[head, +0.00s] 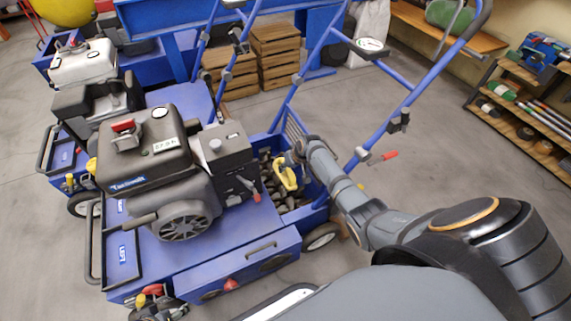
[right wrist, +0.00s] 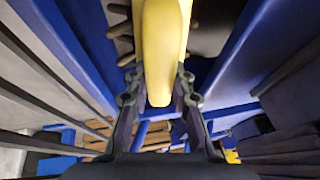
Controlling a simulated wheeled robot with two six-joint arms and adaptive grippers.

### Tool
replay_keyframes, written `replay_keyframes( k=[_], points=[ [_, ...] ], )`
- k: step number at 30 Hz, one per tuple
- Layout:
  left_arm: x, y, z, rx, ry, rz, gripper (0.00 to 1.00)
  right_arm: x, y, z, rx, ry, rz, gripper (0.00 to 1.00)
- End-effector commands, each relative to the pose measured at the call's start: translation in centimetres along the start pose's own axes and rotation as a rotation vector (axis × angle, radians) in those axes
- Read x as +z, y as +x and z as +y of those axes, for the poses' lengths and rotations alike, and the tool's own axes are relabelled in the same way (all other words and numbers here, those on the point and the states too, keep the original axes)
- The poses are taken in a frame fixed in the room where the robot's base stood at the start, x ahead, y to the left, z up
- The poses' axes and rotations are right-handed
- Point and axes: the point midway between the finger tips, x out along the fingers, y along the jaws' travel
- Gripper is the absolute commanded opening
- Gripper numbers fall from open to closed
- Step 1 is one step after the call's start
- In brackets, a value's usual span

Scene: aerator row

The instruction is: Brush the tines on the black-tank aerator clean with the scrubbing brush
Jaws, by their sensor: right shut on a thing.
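The black-tank aerator (head: 128,158) stands in front, blue-framed, with its dark tank and engine on the deck. Its tines (head: 265,168) show as dark prongs in the open bay behind the engine. My right gripper (head: 296,160) reaches down into that bay and is shut on the scrubbing brush (head: 285,181), whose yellow body shows beside the tines. In the right wrist view the brush's yellow handle (right wrist: 161,60) lies between both fingers, with dark tines (right wrist: 122,25) beyond it at upper left. The bristles are hidden, so contact with the tines cannot be told. My left gripper is not in view.
A white-tank aerator (head: 85,62) stands behind at the left. Blue handlebars (head: 395,118) rise around the bay, close to my right arm. Wooden crates (head: 276,55) stand at the back. A shelf (head: 530,110) stands at the right. The floor between is clear.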

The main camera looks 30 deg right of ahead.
Motion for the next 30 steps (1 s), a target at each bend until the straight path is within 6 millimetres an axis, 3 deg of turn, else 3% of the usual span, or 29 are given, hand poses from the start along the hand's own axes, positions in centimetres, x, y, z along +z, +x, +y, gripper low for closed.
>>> replay_keyframes(
  k=[14, 25, 30],
  points=[
    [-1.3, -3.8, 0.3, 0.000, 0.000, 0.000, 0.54, 3.4, -1.5, -0.1, -0.001, 0.001, -0.006, 0.00],
    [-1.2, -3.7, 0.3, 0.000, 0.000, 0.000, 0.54, 3.7, -1.2, 0.0, -0.001, 0.001, -0.005, 0.00],
    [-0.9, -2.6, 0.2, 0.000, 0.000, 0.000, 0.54, 2.8, -0.5, 0.1, -0.001, 0.001, -0.002, 0.00]
  ],
)
